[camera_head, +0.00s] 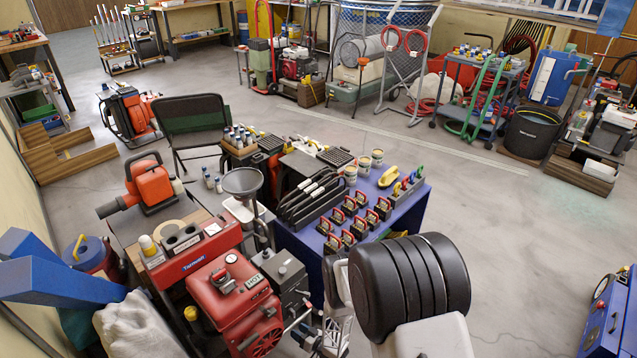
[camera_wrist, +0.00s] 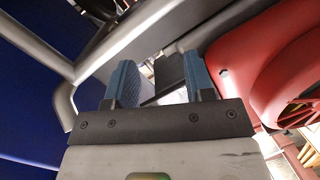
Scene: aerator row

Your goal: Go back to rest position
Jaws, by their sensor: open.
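My gripper (camera_wrist: 160,82) shows in the wrist view as two blue ridged fingers on a dark bracket. They stand apart, and I see nothing held between them. In the wrist view a grey tube frame (camera_wrist: 95,50) passes close on the left, and a red machine housing (camera_wrist: 235,65) is close on the right. I cannot tell whether the fingers touch either one. In the head view, my arm's black ringed joint stands in front of the blue table, and my fingers are not clearly visible there.
The blue-covered table (camera_head: 295,245) holds several red-and-black items (camera_head: 349,238), tins and a yellow-handled tool. A red engine (camera_head: 232,300) stands left of my arm, below an orange blower (camera_head: 150,180). A blue box (camera_head: 610,310) is at the right edge. Floor between is open.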

